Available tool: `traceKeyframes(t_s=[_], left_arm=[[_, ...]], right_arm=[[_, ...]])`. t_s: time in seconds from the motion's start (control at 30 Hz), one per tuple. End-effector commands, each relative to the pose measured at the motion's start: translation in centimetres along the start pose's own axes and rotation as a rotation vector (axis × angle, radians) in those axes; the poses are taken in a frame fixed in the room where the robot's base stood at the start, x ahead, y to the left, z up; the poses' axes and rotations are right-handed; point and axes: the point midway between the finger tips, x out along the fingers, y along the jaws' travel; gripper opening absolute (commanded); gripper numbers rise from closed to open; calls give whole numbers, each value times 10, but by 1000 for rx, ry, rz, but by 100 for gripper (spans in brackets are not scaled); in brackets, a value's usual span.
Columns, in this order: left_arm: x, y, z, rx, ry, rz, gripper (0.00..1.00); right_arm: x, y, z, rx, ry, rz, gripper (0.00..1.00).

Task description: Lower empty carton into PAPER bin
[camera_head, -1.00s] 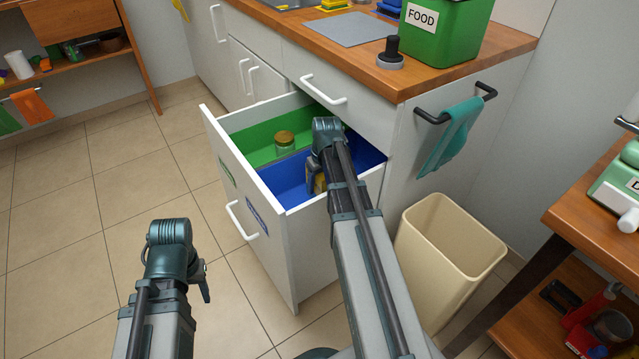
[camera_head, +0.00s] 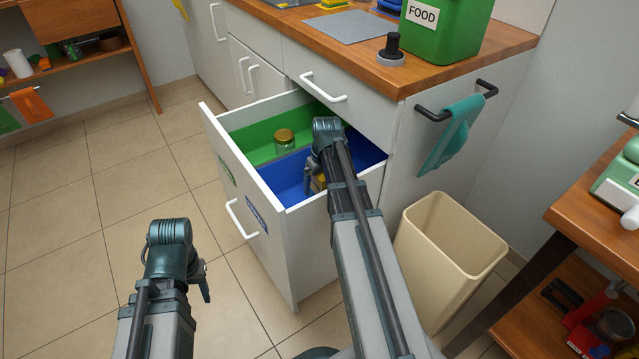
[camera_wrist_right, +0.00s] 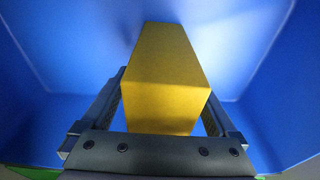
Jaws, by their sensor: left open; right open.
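The yellow carton (camera_wrist_right: 165,60) stands in the blue bin (camera_wrist_right: 60,40) of the pulled-out drawer, between the open fingers of my right gripper (camera_wrist_right: 163,95). Narrow gaps show beside the carton, so the fingers look apart from it. In the head view a small part of the carton (camera_head: 320,183) shows beside my right gripper (camera_head: 313,178), and my arm hides the rest. The blue bin (camera_head: 288,182) fills the near half of the drawer; the blue label on the drawer front is too small to read. My left gripper (camera_head: 205,285) is open and empty above the floor.
The green bin (camera_head: 255,147) behind holds a glass jar (camera_head: 284,140). The drawer front (camera_head: 240,200) and cabinet side bound the bins. A beige waste bin (camera_head: 450,255) stands right of my right arm. A green FOOD bin (camera_head: 445,25) stands on the counter. Open floor lies left.

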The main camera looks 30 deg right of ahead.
Motion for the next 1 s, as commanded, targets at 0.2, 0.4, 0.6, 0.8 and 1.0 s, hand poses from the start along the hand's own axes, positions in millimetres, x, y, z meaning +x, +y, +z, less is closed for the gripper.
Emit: traceKeyframes(t_s=[0.2, 0.4, 0.6, 0.8, 1.0], left_arm=[[-19, -2, 1, -3, -1, -2, 50], [-45, -6, 3, -7, -3, -5, 50], [-76, -9, 5, -12, -4, -5, 50], [-105, -11, 7, -14, -4, 0, 50], [-129, -12, 8, -15, -5, 4, 50]], right_arm=[[-19, 0, 0, 0, 0, 0, 94], [-46, 0, -1, 0, 0, 0, 94], [-77, 0, -1, 0, 0, 0, 94], [-107, 0, -1, 0, 0, 0, 94], [-131, 0, 0, 0, 0, 0, 94]])
